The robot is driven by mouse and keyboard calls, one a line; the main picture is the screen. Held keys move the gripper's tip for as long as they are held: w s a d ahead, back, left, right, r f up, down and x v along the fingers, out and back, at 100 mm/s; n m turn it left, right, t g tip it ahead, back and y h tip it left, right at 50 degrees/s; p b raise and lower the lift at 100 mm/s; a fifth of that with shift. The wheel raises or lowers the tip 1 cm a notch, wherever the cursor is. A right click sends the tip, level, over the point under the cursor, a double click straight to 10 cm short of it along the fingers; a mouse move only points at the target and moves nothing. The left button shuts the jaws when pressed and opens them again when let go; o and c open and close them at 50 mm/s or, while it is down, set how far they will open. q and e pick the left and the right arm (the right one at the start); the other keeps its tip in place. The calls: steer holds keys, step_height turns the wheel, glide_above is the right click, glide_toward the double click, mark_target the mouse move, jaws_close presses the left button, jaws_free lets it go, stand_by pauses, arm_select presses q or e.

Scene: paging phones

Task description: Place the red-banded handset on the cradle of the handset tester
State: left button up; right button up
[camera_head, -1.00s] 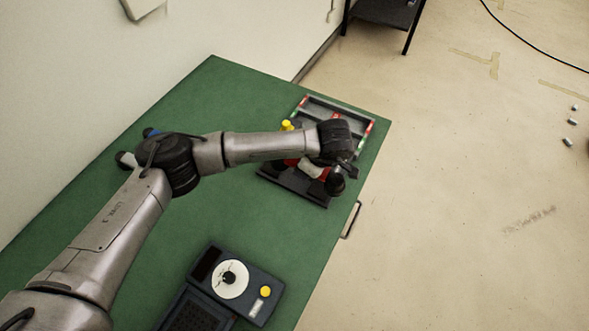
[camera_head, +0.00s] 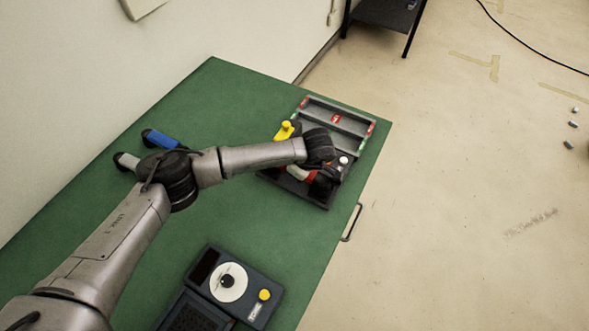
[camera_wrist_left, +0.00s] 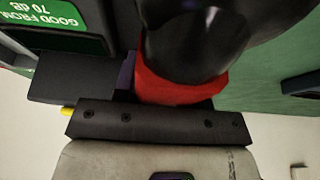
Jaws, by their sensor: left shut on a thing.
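The red-banded handset shows in the left wrist view as a rounded black end with a wide red band (camera_wrist_left: 180,88). My left gripper (camera_wrist_left: 155,120) is shut on it. My right gripper is not in view.
A blue-banded handset (camera_head: 160,139) and a white-banded one (camera_head: 127,161) lie at the table's back edge, partly behind my arm. A dial unit (camera_head: 229,281) is at the front. Green table (camera_head: 225,100) is bare between them.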

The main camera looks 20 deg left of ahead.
arm_select(q)
steer(key=shift+w, duration=0.1)
steer(key=shift+f, duration=0.1)
steer(key=o, duration=1.1)
steer(key=shift+c, duration=0.2)
steer(key=shift+d+r, duration=0.1)
steer(key=shift+r, duration=0.4)
steer(key=p+v, duration=0.1)
steer(key=v, duration=0.8)
steer(key=shift+d+r, duration=0.1)
steer(key=shift+r, duration=0.25)
steer(key=shift+v, duration=0.8)
